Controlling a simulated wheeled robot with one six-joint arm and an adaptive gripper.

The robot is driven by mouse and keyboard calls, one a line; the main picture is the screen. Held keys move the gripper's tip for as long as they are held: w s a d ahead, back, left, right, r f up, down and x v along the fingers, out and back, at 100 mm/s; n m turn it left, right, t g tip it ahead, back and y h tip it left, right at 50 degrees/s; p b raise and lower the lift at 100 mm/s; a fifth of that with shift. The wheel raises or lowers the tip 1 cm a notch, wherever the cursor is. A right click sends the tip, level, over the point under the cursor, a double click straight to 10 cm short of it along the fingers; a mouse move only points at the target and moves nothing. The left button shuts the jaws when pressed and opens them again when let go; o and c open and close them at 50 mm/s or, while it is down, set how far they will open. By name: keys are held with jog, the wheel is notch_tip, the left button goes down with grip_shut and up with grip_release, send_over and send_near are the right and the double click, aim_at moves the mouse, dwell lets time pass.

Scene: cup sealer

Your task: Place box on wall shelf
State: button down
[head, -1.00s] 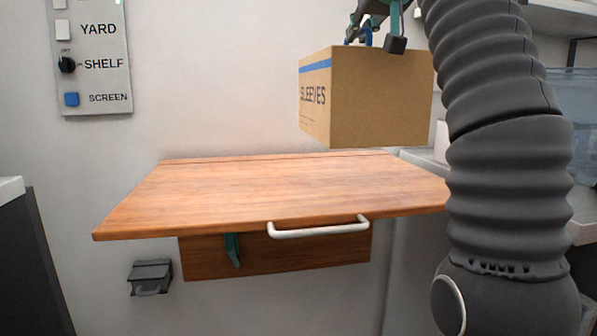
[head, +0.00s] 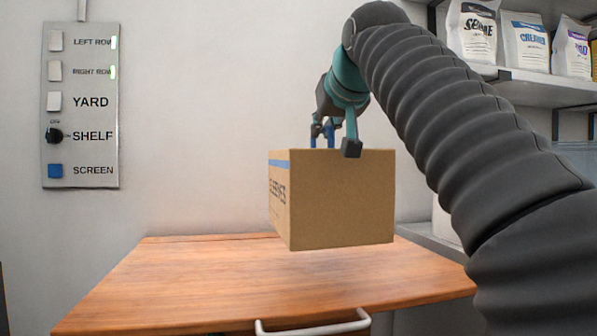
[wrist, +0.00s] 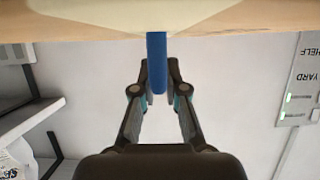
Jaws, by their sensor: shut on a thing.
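The cardboard box (head: 342,200), with a blue stripe and "SLEEVES" lettering, hangs upright from my gripper (head: 333,145) in the head view. It appears over the wooden wall shelf (head: 200,285), near the shelf's back right; whether its bottom touches the board I cannot tell. In the wrist view my gripper (wrist: 158,85) is shut on a blue strap or handle (wrist: 157,62) at the box's top. The box (wrist: 90,28) fills the top edge of that view. The shelf is level, with a white bar handle (head: 312,325) on its front edge.
A switch panel (head: 80,105) is on the wall at the left. Shelving (head: 540,88) with several bags stands at the right, behind my arm. The left and front parts of the wooden shelf are bare.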

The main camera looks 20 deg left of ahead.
jog(key=a+f, duration=0.1)
jog(key=a, duration=0.1)
jog(key=a+f, duration=0.1)
jog(key=a, duration=0.1)
jog(key=a+f, duration=0.2)
jog(key=shift+s+a, duration=0.25)
jog(key=shift+f, duration=2.1)
jog(key=c, duration=1.2)
grip_release()
